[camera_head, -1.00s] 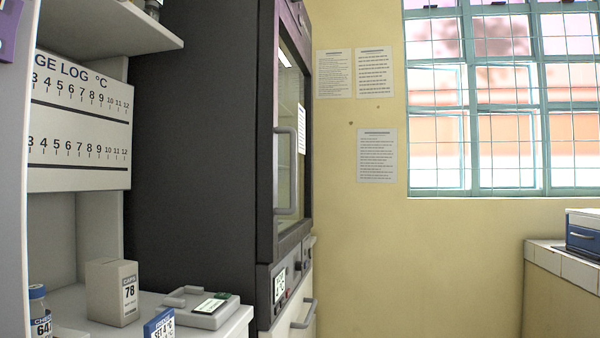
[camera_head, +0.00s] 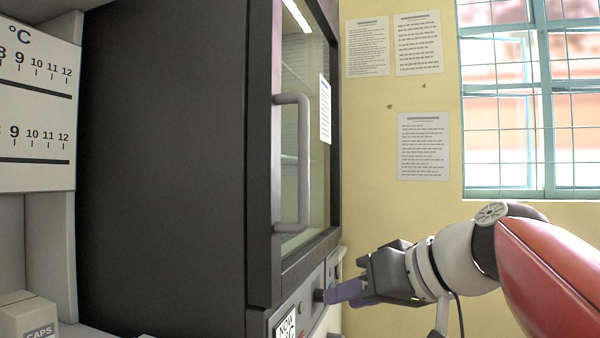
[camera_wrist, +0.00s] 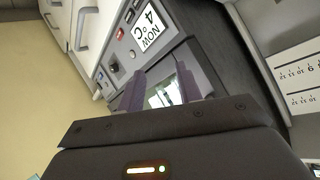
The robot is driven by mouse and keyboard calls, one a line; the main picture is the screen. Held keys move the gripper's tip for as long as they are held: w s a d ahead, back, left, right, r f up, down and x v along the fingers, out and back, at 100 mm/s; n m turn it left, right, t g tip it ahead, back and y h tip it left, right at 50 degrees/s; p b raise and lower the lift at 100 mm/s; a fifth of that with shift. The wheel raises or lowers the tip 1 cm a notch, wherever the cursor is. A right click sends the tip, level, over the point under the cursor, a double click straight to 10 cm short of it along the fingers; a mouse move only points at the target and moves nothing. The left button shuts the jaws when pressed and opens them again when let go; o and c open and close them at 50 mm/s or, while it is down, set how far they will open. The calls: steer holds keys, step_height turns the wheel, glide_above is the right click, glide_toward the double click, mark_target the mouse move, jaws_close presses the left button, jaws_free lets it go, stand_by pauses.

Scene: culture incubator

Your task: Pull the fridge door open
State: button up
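The fridge's glass door (camera_head: 262,150) has a dark frame and looks closed in the head view. Its grey vertical bar handle (camera_head: 303,165) stands out from the left part of the frame. My gripper (camera_head: 328,296), with purple fingers, is below and to the right of the handle, in front of the control panel. The handle is outside its fingers. In the wrist view the two fingers of my gripper (camera_wrist: 160,88) stand apart, with a bright panel visible between them. I cannot clearly identify that panel.
The control panel shows a "NOW 4 °C" label (camera_wrist: 148,32) and buttons, with pale handles (camera_wrist: 85,25) nearby. A white shelf unit (camera_head: 50,230) stands left of the fridge. A yellow wall (camera_head: 400,215) with papers and a window is behind.

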step_height(320, 180, up, 12)
steer(key=w+n+y, duration=0.3)
steer(key=n+y, duration=0.4)
steer(key=n, duration=0.1)
glide_toward(308, 155)
steer(key=x, duration=0.4)
steer(key=p+x, duration=0.1)
steer(key=x, duration=0.5)
steer(key=shift+w+a+p, duration=0.25)
steer(key=shift+a+p, duration=0.05)
jaws_close()
